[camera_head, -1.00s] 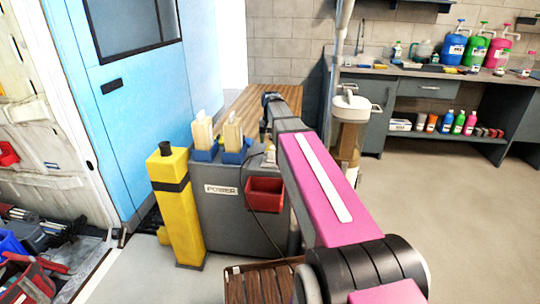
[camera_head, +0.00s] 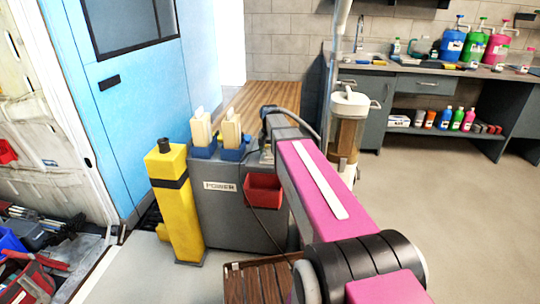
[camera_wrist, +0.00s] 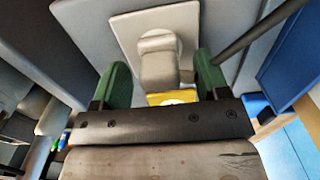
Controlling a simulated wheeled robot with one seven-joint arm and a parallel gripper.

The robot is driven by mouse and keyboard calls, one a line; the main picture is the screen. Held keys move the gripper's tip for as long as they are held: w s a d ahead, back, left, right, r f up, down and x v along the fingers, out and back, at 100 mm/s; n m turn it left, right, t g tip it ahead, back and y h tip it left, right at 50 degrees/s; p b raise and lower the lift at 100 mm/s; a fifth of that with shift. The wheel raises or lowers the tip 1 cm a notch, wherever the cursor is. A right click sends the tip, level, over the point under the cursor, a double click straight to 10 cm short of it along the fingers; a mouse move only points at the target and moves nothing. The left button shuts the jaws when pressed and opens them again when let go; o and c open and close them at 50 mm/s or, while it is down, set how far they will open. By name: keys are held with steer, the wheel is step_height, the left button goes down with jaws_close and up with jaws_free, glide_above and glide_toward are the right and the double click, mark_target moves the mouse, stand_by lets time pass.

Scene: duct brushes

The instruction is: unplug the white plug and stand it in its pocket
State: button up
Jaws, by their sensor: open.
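The white plug (camera_wrist: 158,62) sits on a pale square plate (camera_wrist: 125,28) in the wrist view. My gripper (camera_wrist: 158,82) has its two green fingers spread, one on each side of the plug, with a gap visible on both sides. I cannot tell how deep the fingers reach along it. In the head view my arm hides the fingertips, above the right part of the grey POWER cabinet (camera_head: 218,215). I cannot tell for sure which holder is the plug's pocket; a red open bin (camera_head: 263,190) hangs on the cabinet front.
Two blue holders (camera_head: 203,152) with cream blocks stand on the cabinet, left of my arm. A dark cord (camera_head: 248,205) hangs down the cabinet front. A yellow post (camera_head: 170,205) stands at its left, and a slatted wooden piece (camera_head: 255,282) lies in front.

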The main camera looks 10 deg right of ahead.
mark_target(270, 148)
steer(key=shift+f, duration=0.9)
stand_by(0.4)
steer(key=c, duration=1.2)
steer(key=shift+r, duration=0.25)
steer(key=shift+r, duration=2.8)
steer(key=shift+r, duration=1.45)
